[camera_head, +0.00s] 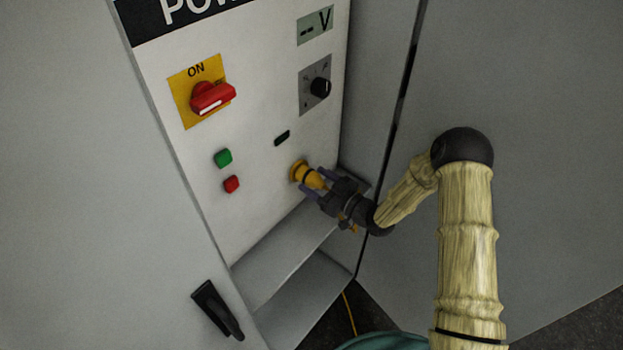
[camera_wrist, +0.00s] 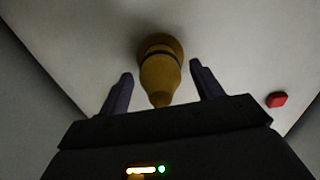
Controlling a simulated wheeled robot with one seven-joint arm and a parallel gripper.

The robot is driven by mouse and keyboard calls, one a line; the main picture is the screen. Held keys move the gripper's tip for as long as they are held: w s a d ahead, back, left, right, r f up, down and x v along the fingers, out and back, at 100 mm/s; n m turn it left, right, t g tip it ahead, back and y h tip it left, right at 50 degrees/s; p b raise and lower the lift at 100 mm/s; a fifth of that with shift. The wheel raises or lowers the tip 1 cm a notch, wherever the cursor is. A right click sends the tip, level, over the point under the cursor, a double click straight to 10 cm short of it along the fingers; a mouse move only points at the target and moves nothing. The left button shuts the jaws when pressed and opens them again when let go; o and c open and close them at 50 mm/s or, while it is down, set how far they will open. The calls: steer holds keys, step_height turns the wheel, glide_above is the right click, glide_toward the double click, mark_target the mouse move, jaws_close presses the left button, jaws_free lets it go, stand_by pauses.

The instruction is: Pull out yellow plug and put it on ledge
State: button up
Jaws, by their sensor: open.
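The yellow plug (camera_head: 314,179) sits in its socket, low on the right of the white power panel. It also shows in the wrist view (camera_wrist: 160,77), sticking out from the panel face. My gripper (camera_head: 313,182) is at the plug with its fingers apart. In the wrist view my gripper (camera_wrist: 162,78) has one dark finger on each side of the plug, with a visible gap on both sides. The grey ledge (camera_head: 285,250) runs below the panel, under the plug; its right end is partly hidden by my arm.
A red rotary switch (camera_head: 211,97) on a yellow plate, a green button (camera_head: 223,158), a red button (camera_head: 231,184) and a black knob (camera_head: 320,87) are on the panel. A black handle (camera_head: 217,310) is at lower left. Grey cabinet walls flank the recess. The ledge's visible part is clear.

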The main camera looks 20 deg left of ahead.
mark_target(324, 187)
steer(key=shift+b+x, duration=0.45)
steer(key=shift+x, duration=0.85)
steer(key=shift+b, duration=0.6)
stand_by(0.4)
steer(key=c, duration=1.3)
steer(key=shift+d, duration=0.15)
steer(key=shift+v, duration=2.85)
